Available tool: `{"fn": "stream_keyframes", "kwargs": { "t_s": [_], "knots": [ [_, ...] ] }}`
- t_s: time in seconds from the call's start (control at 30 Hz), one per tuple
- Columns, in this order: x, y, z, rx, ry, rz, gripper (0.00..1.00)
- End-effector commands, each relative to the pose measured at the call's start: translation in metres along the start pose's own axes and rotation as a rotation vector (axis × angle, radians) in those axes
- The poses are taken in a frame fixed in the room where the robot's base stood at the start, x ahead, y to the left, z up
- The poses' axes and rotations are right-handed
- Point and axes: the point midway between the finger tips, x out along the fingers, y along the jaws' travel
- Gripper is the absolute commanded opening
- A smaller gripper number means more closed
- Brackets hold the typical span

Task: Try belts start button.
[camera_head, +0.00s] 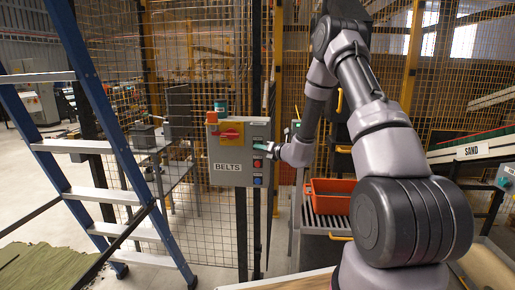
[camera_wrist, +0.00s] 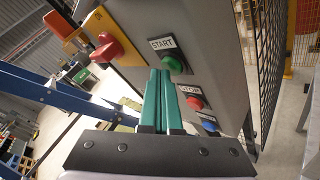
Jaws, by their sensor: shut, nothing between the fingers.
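A grey control box labelled BELTS (camera_head: 226,180) hangs on the mesh fence. In the wrist view its green button (camera_wrist: 175,65) sits under a START label (camera_wrist: 162,43). My gripper (camera_wrist: 160,71) is shut and empty. Its two green fingers lie side by side, their tips right beside the lower left of the green button in the picture. I cannot tell whether they touch it. In the head view my gripper (camera_head: 263,148) is at the right part of the box front and hides the start button.
A red button (camera_wrist: 194,102) and a blue button (camera_wrist: 208,126) sit below the start button. A red switch on yellow (camera_head: 229,133) is on the box's left. A blue stepladder (camera_head: 88,90) stands left. An orange crate (camera_head: 331,203) is at right.

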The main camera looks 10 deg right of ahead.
Motion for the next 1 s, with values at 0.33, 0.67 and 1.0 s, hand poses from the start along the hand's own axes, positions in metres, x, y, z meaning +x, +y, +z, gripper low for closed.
{"fn": "stream_keyframes", "kwargs": {
  "t_s": [0.33,0.67,1.0],
  "knots": [
    [-0.009,0.006,-0.006,0.000,0.000,-0.001,0.00],
    [-0.015,0.011,-0.011,0.000,0.002,0.000,0.00],
    [-0.038,0.028,-0.028,0.000,0.003,0.000,0.00]
  ]
}}
